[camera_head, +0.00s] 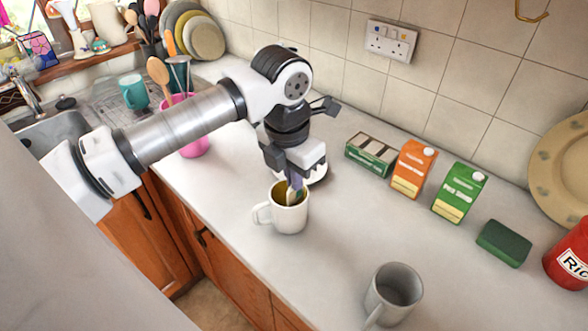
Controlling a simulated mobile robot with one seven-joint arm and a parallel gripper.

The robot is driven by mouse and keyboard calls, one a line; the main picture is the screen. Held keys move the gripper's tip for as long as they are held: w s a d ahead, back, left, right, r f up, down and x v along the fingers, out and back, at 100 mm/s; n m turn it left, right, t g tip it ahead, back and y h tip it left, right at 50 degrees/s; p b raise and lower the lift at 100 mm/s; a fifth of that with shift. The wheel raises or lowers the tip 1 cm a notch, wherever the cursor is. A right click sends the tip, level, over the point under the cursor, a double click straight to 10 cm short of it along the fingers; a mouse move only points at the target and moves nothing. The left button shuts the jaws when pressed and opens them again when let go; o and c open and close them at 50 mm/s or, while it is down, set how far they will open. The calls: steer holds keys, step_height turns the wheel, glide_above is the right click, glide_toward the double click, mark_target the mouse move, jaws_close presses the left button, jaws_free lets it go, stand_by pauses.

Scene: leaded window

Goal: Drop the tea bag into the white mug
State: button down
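The white mug (289,218) stands upright on the grey worktop, its handle towards the left. My gripper (294,186) points down right above the mug, with its tips at or just inside the mouth. A small pale and purplish item (291,196) shows at the tips, inside the rim; it may be the tea bag, but it is too small to be sure. The finger gap is too small and too covered to show whether the gripper is open or shut. The mug's bottom is hidden.
A grey mug (393,293) stands at the front. A green box (371,154), orange carton (412,170), green carton (459,193) and dark green block (503,243) line the back. A pink pot (196,145) stands left.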

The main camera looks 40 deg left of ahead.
mark_target(288, 192)
steer(key=c, duration=1.6)
jaws_free()
step_height(288, 192, up, 14)
steer(key=s+b, duration=0.1)
steer(key=b, duration=0.1)
steer(key=shift+s+f+b, duration=0.15)
steer(key=shift+s+b, duration=0.15)
steer(key=shift+b, duration=0.1)
steer(key=shift+a, duration=0.1)
